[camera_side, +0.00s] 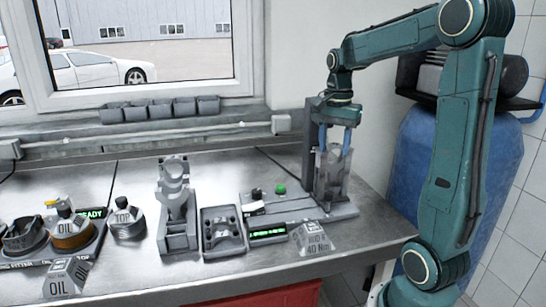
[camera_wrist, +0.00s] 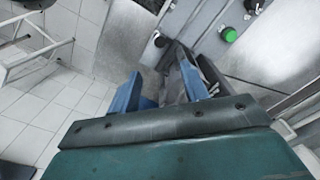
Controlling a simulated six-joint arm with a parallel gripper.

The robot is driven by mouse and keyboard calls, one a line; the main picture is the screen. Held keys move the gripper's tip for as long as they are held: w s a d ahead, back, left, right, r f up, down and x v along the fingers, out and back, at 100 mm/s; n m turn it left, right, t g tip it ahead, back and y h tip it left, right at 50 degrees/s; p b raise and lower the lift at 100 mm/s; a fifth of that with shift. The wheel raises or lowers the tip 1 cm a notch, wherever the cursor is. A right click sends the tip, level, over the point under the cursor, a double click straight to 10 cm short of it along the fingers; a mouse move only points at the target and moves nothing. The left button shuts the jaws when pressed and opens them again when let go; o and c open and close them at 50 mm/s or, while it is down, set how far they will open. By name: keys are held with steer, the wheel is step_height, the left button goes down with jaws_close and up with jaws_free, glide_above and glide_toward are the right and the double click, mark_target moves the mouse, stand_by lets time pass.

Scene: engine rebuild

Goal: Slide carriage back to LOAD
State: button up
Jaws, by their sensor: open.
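The carriage (camera_side: 331,172) is a grey upright block at the right end of the press base, under the tall grey column. The base with its rails (camera_side: 290,205) runs left from it along the bench. My gripper (camera_side: 336,139) points down with its two blue fingers apart, at the top of the carriage. In the wrist view my gripper (camera_wrist: 160,95) is open, and grey parts of the carriage (camera_wrist: 180,75) show between and beyond the fingers. I cannot tell whether the fingers touch it. The LOAD marking is not readable.
A green button (camera_side: 280,189) and a black knob (camera_side: 256,193) sit on the base left of the carriage. A lit green display (camera_side: 268,232) and a grey "40 Nm" block (camera_side: 312,238) stand in front. The grey column (camera_side: 309,150) rises close behind my gripper.

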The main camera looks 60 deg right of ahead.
mark_target(329, 192)
step_height(329, 192, down, 13)
steer(key=shift+f, duration=0.1)
stand_by(0.6)
jaws_close()
